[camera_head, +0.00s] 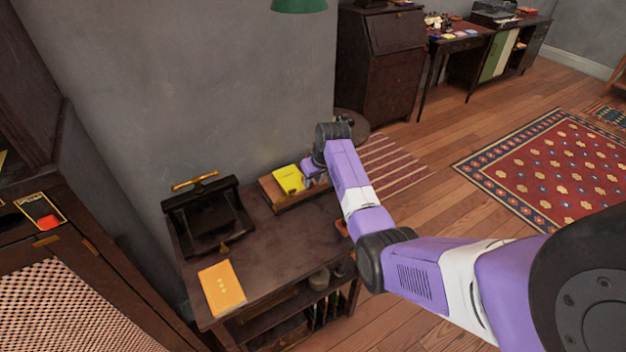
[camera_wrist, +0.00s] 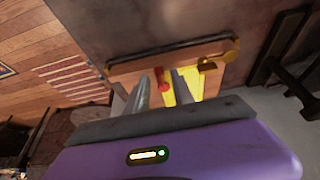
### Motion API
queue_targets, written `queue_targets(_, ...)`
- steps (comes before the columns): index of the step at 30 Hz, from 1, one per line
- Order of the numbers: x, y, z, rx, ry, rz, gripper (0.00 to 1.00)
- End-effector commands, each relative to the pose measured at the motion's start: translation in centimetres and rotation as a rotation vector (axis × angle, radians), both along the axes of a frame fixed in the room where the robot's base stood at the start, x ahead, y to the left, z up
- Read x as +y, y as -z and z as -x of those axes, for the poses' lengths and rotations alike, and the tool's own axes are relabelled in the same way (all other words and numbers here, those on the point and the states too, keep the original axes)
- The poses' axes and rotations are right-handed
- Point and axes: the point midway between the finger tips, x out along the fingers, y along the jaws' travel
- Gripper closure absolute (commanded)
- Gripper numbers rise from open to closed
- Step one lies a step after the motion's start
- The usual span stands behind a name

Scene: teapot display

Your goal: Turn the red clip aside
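The red clip (camera_wrist: 163,87) shows small in the wrist view, at the edge of a wooden tray (camera_wrist: 122,70) with a yellow block (camera_wrist: 212,84) in it. My gripper (camera_wrist: 160,82) reaches over the tray, and its grey fingers look apart, with the red clip seen between them. I cannot tell whether a finger touches the clip. In the head view my gripper (camera_head: 312,170) is at the right end of the tray (camera_head: 270,192), beside the yellow block (camera_head: 289,179). The red clip is hidden there.
The tray stands at the back of a dark wooden desk (camera_head: 265,250). A black stand (camera_head: 208,215) with a brass bar and an orange booklet (camera_head: 221,288) are to the left. A grey wall is close behind. A yellow-orange piece (camera_wrist: 207,67) sits on the tray rim near the clip.

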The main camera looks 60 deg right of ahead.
Motion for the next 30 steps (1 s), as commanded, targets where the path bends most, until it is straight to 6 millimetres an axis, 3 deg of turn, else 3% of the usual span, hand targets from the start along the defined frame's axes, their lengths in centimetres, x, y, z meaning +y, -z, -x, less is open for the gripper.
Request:
queue_targets(5, -0.02, -0.01, -0.01, -0.001, 0.000, 0.001, 0.71)
queue_targets(10, -0.01, -0.03, 0.00, -0.001, 0.000, 0.001, 1.00)
queue_targets(23, 0.05, -0.08, -0.05, -0.002, 0.027, -0.001, 1.00)
queue_targets(30, 0.22, -0.17, -0.18, 0.000, 0.145, 0.000, 1.00)
